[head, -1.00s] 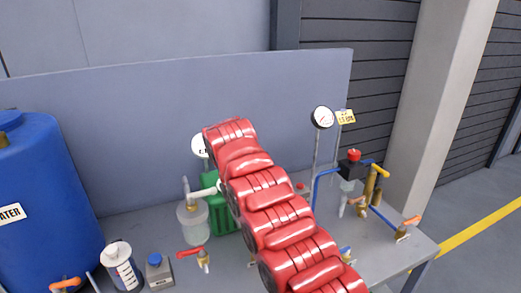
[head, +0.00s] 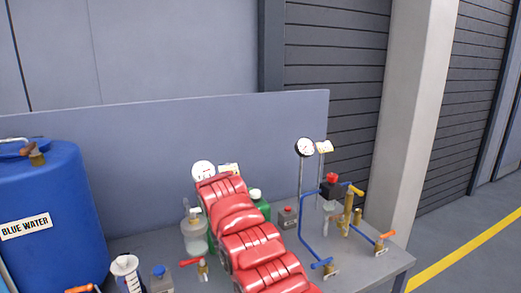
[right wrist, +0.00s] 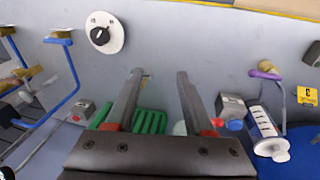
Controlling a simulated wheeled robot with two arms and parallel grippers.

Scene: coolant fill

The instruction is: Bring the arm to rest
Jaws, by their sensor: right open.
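My red right arm (head: 250,240) rises from the bottom of the head view, in front of the bench. Its gripper is hidden behind the arm there. In the right wrist view my right gripper (right wrist: 160,75) is open, its two fingers apart with only the plain panel between their tips. A green container (right wrist: 150,122) shows behind the finger bases, and nothing is held. The same green container (head: 262,208) is partly covered by the arm in the head view. My left gripper is not in view.
A blue water tank (head: 45,215) stands at the left. Blue piping (head: 304,215) with valves and a gauge (head: 304,147) stands at the bench's right. A clear jar (head: 194,235) and a red-handled valve (head: 202,268) are left of the arm. A grey panel (head: 130,155) backs the bench.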

